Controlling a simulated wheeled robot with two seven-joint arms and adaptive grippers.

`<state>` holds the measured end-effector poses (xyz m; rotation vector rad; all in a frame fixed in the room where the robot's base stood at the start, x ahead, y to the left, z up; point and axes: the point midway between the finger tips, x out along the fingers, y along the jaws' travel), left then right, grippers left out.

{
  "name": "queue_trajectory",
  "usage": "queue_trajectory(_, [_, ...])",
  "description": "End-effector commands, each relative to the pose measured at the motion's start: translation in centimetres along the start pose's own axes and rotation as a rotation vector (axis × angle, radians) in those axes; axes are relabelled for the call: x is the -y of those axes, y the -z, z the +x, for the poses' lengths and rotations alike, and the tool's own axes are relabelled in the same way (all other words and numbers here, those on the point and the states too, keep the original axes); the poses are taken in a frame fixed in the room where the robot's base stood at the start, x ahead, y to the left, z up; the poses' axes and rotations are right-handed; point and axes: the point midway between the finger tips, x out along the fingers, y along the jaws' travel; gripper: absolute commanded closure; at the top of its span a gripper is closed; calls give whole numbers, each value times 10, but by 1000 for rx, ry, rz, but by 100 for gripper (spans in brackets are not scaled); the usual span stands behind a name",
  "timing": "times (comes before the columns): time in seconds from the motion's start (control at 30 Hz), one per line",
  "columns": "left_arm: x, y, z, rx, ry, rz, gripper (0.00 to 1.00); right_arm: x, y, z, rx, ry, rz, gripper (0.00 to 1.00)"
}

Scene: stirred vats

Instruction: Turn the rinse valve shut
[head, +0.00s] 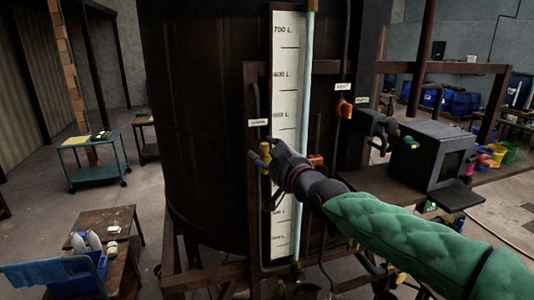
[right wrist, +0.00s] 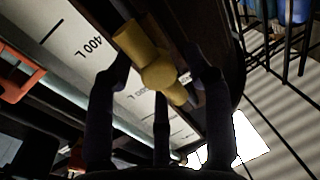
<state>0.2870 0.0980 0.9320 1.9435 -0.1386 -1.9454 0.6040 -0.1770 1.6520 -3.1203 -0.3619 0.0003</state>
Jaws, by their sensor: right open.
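A yellow valve handle (head: 265,153) sits on a thin dark pipe left of the white level scale, below a small white label (head: 259,122) too small for me to read surely. My right gripper (head: 270,163) is at this handle, its arm coming in from the lower right. In the right wrist view the yellow handle (right wrist: 158,72) lies slanted between the spread fingers (right wrist: 161,82). The fingers are open around it, and I cannot tell whether any touches it. My left gripper is not in view.
The big dark vat (head: 200,120) and its level scale (head: 285,90) stand just behind. An orange valve (head: 344,108) hangs under a label at right, and another orange part (head: 315,160) is close beside my gripper. A grey box (head: 425,150) stands on the right shelf.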

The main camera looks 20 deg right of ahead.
Motion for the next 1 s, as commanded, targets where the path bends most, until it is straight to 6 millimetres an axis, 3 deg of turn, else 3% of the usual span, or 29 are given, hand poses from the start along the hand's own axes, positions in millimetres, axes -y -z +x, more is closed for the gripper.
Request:
queue_trajectory(0.1, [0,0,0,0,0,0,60,0,0,0,0,0,0,48])
queue_trajectory(0.3, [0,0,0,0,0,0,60,0,0,0,-1,0,0,100])
queue_trajectory(0.67, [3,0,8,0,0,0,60,0,0,-1,-11,0,31,100])
queue_trajectory(1.0, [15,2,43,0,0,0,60,-3,-4,-1,-56,0,239,100])
